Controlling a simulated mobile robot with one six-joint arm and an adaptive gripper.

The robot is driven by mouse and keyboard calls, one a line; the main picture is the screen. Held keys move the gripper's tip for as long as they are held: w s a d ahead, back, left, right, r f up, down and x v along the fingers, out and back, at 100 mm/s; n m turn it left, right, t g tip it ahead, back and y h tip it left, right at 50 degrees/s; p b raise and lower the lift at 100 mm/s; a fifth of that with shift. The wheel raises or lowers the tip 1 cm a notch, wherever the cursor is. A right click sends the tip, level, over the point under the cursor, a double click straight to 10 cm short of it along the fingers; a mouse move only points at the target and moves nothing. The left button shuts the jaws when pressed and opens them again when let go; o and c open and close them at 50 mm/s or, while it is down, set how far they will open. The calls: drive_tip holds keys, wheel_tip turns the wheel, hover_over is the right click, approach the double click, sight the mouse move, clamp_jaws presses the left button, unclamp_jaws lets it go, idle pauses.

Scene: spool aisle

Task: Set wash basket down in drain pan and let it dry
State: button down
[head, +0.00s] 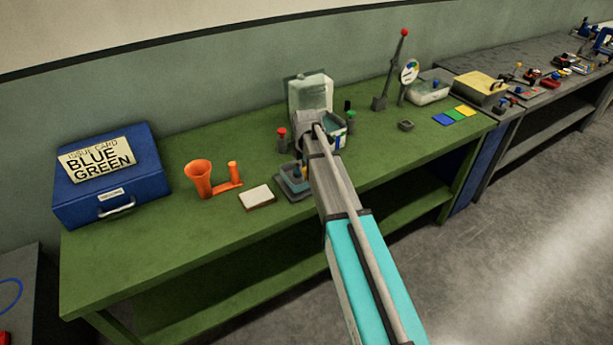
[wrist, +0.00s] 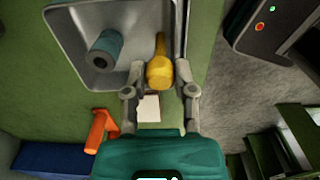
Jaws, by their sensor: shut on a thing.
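In the wrist view a grey, tray-like wash basket (wrist: 135,28) fills the upper left, with a blue-grey cylinder (wrist: 105,49) inside. My gripper (wrist: 160,90) is shut on its yellow handle (wrist: 159,72), one finger on each side. In the head view the basket (head: 296,186) shows as a small blue-grey tray beside my forearm, low over the green bench. A darker flat base, which looks like the drain pan (head: 288,196), shows under it. I cannot tell whether the basket rests on it or hangs just above. My gripper is hidden behind my arm there.
A white pad (head: 257,197) and orange funnel piece (head: 200,178) lie left of the basket. A blue box (head: 108,175) stands farther left. The bench front (head: 150,262) is clear.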

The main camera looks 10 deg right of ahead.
drive_tip(key=shift+f+b, duration=0.4)
drive_tip(key=shift+f, duration=0.25)
drive_tip(key=shift+f, duration=0.15)
drive_tip(key=shift+c, duration=2.2)
unclamp_jaws()
drive_tip(key=shift+r, duration=0.2)
wheel_tip(320, 180, up, 12)
drive_tip(key=p, duration=1.2)
